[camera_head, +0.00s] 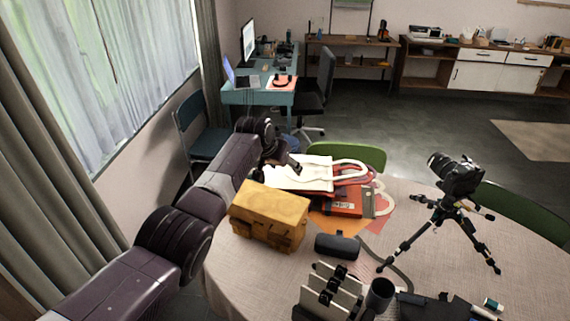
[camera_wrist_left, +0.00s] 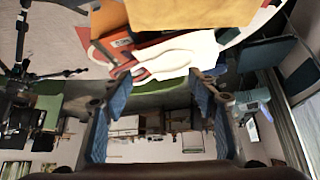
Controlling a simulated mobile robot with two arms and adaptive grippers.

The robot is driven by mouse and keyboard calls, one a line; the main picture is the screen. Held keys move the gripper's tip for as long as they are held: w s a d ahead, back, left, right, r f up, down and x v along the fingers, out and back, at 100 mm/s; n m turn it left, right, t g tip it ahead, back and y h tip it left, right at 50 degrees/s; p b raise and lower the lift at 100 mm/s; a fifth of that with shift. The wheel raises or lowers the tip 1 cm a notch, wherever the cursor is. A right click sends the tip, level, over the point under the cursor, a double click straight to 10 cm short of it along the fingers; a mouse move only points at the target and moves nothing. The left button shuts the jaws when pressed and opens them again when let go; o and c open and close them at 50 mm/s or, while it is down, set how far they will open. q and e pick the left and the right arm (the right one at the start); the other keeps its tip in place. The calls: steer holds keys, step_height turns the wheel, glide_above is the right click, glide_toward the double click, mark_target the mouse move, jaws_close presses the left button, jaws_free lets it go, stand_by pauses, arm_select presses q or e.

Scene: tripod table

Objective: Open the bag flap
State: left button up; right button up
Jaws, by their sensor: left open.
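The mustard-yellow bag (camera_head: 268,210) stands upright on the left part of the round table (camera_head: 235,278). Its flap lies down over the top and front, and its buckle side faces the front right. The bag also shows upside down at the top of the left wrist view (camera_wrist_left: 190,12). My left gripper (camera_head: 286,165) is behind the bag, near its back edge, and apart from it. In the left wrist view its two blue-padded fingers (camera_wrist_left: 160,92) are spread with nothing between them. My right gripper is not in view.
A white tote with looped handles (camera_head: 298,174) and a red box (camera_head: 343,202) lie just behind and right of the bag. A camera on a tripod (camera_head: 450,205) stands to the right. A green chair (camera_head: 352,153) is behind the table.

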arm_select(q)
steer(key=r+p, duration=0.1)
steer(key=r, duration=0.1)
steer(key=s+r+p, duration=0.1)
steer(key=r+p, duration=0.1)
steer(key=r, duration=0.1)
steer(key=shift+s+a+r, duration=0.15)
steer(key=shift+a+r, duration=0.1)
steer(key=shift+r, duration=0.1)
stand_by(0.3)
stand_by(0.4)
steer(key=shift+r, duration=0.15)
steer(key=v, duration=1.1)
steer(key=shift+s+r, duration=0.2)
steer(key=shift+s, duration=0.15)
steer(key=shift+a, duration=0.15)
